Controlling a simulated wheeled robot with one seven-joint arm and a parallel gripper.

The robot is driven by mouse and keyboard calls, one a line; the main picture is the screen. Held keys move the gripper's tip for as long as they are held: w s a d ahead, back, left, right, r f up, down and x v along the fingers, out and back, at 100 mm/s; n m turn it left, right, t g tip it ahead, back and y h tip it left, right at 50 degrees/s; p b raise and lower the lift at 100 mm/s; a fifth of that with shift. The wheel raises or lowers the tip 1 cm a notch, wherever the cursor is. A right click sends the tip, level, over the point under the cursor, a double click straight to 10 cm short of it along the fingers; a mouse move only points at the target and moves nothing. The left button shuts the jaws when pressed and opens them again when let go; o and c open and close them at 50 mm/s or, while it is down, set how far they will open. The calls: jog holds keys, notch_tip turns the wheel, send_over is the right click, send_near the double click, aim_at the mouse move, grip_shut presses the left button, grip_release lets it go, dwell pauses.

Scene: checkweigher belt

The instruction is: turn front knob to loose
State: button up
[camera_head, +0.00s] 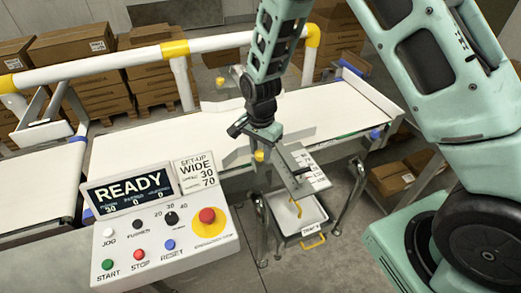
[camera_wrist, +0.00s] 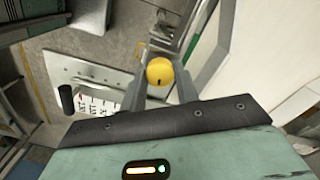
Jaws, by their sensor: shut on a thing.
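The round yellow front knob (camera_wrist: 160,71) sits between the two fingers of my gripper (camera_wrist: 160,88) in the wrist view. The fingers close on it from both sides, and a small dark mark shows on its face. In the head view, the knob (camera_head: 259,156) shows just under my gripper (camera_head: 258,149), at the near edge of the white belt. I cannot read the knob's loose or tight position.
A plate with a printed scale (camera_wrist: 98,103) and a black handle (camera_wrist: 66,98) lie beside the knob. The control panel (camera_head: 165,232) stands at front left, its display (camera_head: 130,187) reading READY. A tray with a yellow handle (camera_head: 313,242) hangs below the belt (camera_head: 340,105). A white guard rail (camera_head: 100,65) runs behind.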

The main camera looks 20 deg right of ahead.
aim_at(260, 152)
jog(key=n+b, duration=0.1)
jog(key=n, duration=0.6)
jog(key=n+b, duration=0.1)
jog(key=n, duration=0.5)
jog(key=shift+n, duration=0.3)
jog(key=n, duration=0.4)
jog(key=shift+n, duration=2.1)
jog(key=o, duration=1)
jog(key=shift+c, duration=0.2)
notch_tip(260, 152, up, 18)
jog(key=b, duration=0.2)
jog(key=shift+f, duration=0.25)
